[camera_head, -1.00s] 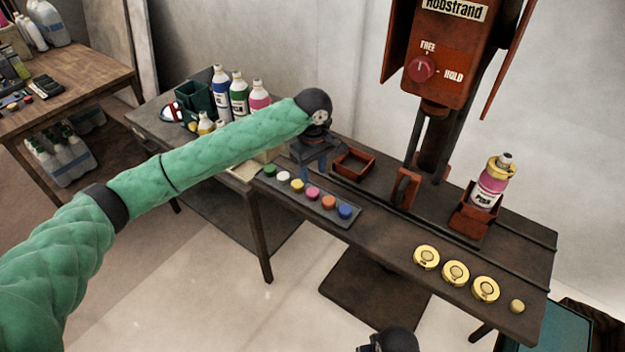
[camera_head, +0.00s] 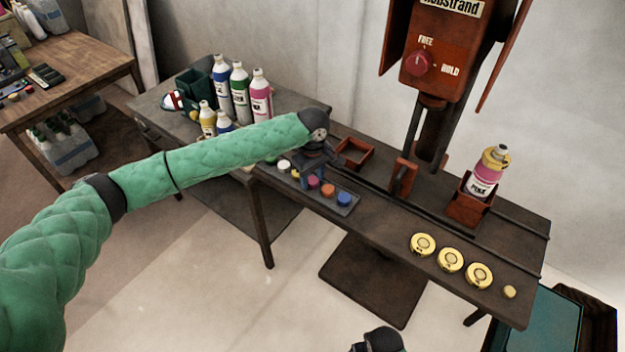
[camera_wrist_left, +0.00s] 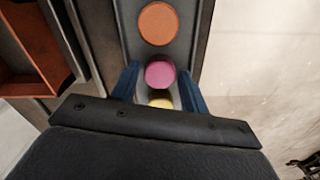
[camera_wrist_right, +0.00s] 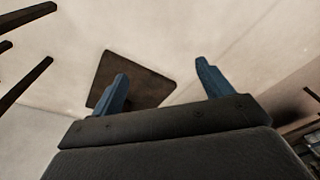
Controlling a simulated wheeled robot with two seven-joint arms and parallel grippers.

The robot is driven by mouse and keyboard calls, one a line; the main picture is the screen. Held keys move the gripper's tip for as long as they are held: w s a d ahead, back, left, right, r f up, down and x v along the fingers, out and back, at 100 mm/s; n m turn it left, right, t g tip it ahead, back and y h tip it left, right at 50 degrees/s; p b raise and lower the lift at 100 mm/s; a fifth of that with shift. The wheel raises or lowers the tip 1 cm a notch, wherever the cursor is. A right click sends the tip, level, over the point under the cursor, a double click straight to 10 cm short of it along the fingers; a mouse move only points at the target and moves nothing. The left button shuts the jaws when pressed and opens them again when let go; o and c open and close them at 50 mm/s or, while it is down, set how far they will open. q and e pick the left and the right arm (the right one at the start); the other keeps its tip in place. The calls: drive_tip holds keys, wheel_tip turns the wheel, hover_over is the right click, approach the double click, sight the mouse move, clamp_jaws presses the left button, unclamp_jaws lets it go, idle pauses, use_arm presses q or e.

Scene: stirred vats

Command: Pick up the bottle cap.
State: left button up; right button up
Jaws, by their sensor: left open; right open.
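A row of coloured caps lies in a dark tray (camera_head: 335,209) on the bench. The pink cap (camera_head: 313,183), orange cap (camera_head: 328,190), blue cap (camera_head: 344,199), yellow cap (camera_head: 295,175) and white cap (camera_head: 284,166) show in the head view. My left gripper (camera_head: 308,170) is open, pointing down over the tray. In the left wrist view the pink cap (camera_wrist_left: 160,74) lies between its fingers, with the orange cap (camera_wrist_left: 158,23) beyond and the yellow cap (camera_wrist_left: 161,103) partly hidden nearer the palm. My right gripper (camera_wrist_right: 162,75) is open and empty above the floor.
A red open box (camera_head: 354,153) sits behind the tray. A pink bottle (camera_head: 485,173) stands in a red holder, with several gold lids (camera_head: 450,260) in front. More bottles (camera_head: 240,92) stand on the left table. The red press (camera_head: 435,60) rises behind the bench.

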use_arm(q)
drive_tip(key=c, duration=0.7)
drive_tip(key=shift+c, duration=0.2)
